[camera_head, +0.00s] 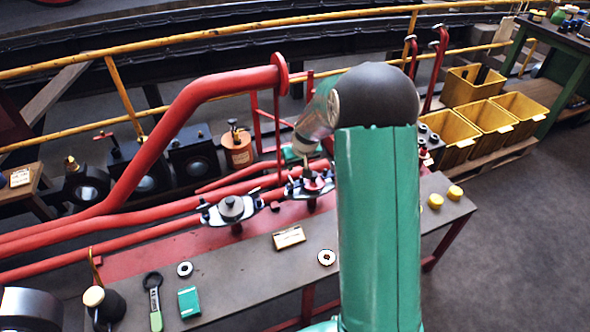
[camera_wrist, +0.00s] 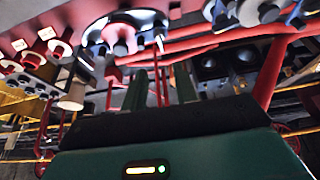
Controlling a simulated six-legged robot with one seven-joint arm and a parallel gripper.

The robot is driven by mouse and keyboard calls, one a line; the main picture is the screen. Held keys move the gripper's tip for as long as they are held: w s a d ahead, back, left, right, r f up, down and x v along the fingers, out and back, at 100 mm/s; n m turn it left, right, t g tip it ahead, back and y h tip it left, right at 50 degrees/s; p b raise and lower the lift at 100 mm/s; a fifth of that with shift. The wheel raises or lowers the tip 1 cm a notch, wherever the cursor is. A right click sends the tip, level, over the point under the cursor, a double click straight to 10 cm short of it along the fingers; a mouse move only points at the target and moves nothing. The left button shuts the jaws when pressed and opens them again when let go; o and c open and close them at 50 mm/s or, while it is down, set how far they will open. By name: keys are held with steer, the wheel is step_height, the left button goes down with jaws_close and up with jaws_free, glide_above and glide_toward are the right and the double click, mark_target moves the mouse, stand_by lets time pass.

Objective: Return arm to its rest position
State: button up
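My gripper (camera_wrist: 160,82) shows in the wrist view with its two green fingers spread apart, and I see nothing clamped between them. In the head view my green arm reaches up and bends at a dark elbow. Its far end hangs above the bench (camera_head: 262,252), close over the right one of two clamp-like metal fittings (camera_head: 311,186). My upper arm hides part of that area, and I cannot tell whether the gripper touches the fitting.
The left fitting (camera_head: 232,208) stands beside thick red pipes (camera_head: 185,115). A yellow rail (camera_head: 190,42) crosses behind. Yellow bins (camera_head: 490,130) stand right. Floor at lower right is clear.

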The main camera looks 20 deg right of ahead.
steer(key=shift+s+r, duration=0.2)
steer(key=shift+r, duration=0.15)
steer(key=s+a+r, duration=0.4)
steer(key=s+r, duration=0.2)
steer(key=r, duration=0.3)
steer(key=s+a+r, duration=0.4)
steer(key=s+r, duration=0.3)
steer(key=r, duration=0.2)
steer(key=s+a+r, duration=0.3)
steer(key=s, duration=0.7)
steer(key=s+a+r+t, duration=0.1)
steer(key=s+a+r, duration=0.1)
steer(key=s, duration=0.8)
steer(key=shift+s+a+r, duration=0.2)
steer(key=shift+a+r, duration=0.2)
steer(key=shift+r, duration=0.05)
